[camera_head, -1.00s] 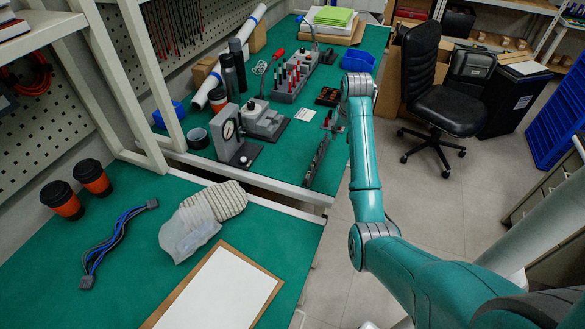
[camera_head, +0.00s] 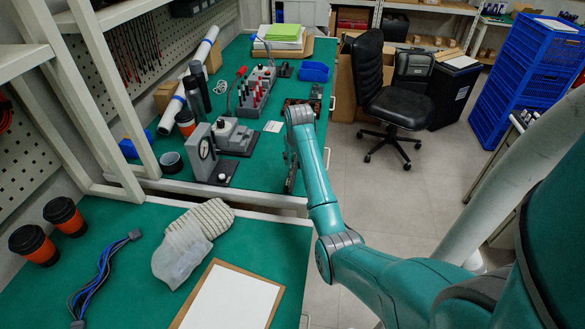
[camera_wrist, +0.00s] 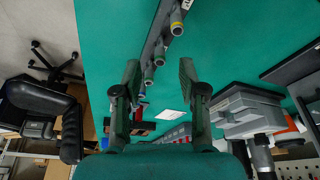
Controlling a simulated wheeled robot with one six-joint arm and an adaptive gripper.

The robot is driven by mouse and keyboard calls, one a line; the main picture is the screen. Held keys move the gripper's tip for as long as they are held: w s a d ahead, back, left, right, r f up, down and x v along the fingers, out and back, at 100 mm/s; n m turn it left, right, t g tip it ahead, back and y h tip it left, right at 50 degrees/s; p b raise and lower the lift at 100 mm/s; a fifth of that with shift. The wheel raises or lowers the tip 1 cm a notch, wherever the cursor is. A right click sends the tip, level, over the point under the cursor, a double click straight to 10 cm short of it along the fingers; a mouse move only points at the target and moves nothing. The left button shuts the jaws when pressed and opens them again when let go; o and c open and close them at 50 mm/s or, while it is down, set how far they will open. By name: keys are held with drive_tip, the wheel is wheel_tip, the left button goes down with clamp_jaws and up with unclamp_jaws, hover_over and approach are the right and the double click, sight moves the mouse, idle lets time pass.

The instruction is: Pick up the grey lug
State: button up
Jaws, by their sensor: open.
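My gripper shows in the wrist view (camera_wrist: 160,72) with its two dark green fingers apart and nothing held between them. A long dark rack (camera_wrist: 153,40) runs between and beyond the fingers over the green bench. Several small grey cylindrical lugs stick out along it, one with a yellowish end (camera_wrist: 176,28) and others with greenish ends (camera_wrist: 159,56). I cannot tell which one is the grey lug.
A dial gauge stand (camera_head: 201,152) and a grey block device (camera_head: 234,137) stand left of my arm. A tool rack (camera_head: 257,92) and a blue bin (camera_head: 314,71) are farther back. A white card (camera_head: 273,126) lies flat.

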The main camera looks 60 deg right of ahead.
sight(293, 161)
drive_tip(key=shift+x, duration=1.95)
clamp_jaws()
